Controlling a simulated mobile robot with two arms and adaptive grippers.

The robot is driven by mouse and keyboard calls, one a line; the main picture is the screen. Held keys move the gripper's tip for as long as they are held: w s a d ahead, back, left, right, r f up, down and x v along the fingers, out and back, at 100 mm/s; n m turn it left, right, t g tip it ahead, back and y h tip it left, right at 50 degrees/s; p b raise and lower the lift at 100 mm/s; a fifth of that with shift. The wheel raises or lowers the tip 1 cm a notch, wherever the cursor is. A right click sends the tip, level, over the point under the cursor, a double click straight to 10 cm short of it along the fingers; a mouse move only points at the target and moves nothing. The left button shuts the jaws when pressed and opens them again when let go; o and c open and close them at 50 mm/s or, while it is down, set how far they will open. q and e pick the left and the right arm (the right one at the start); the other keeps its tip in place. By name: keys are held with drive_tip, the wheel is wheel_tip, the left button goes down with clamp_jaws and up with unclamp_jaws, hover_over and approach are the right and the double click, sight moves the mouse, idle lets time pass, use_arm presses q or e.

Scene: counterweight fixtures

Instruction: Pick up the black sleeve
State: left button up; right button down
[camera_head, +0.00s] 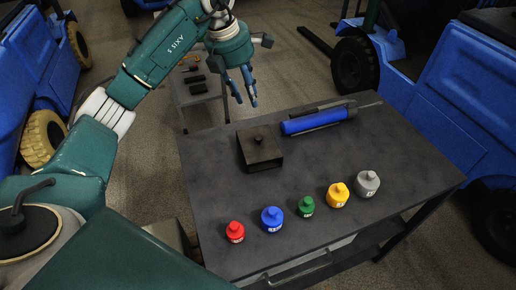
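My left gripper (246,101) hangs with its fingers pointing down, slightly apart and with nothing visible between them. It appears above the far left part of the dark table (320,175). Several small dark pieces (199,88) lie on a small stand behind the table, left of the gripper in the picture. I cannot tell for certain which dark thing is the black sleeve. My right gripper is not in view.
A dark box with a knob (260,150) stands on the table. Red (235,232), blue (272,220), green (306,207), yellow (338,196) and grey (367,184) weights stand in a row near the front. Blue vehicles stand around. The table's right part is clear.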

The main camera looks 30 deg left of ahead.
use_arm(q)
drive_tip(key=f, duration=0.1)
drive_tip(key=b, duration=0.7)
approach(258, 137)
drive_tip(key=x, duration=0.3)
drive_tip(key=shift+s+d+f+p, duration=0.15)
drive_tip(key=shift+s+d+p, duration=0.1)
drive_tip(key=shift+p, duration=0.15)
drive_tip(key=p+x, duration=0.1)
drive_tip(key=x, duration=0.1)
drive_tip(key=p+x, duration=0.1)
drive_tip(key=x, duration=0.1)
drive_tip(key=shift+w+f, duration=0.4)
drive_tip(key=shift+f, duration=0.3)
drive_tip(key=shift+c, duration=0.2)
clamp_jaws()
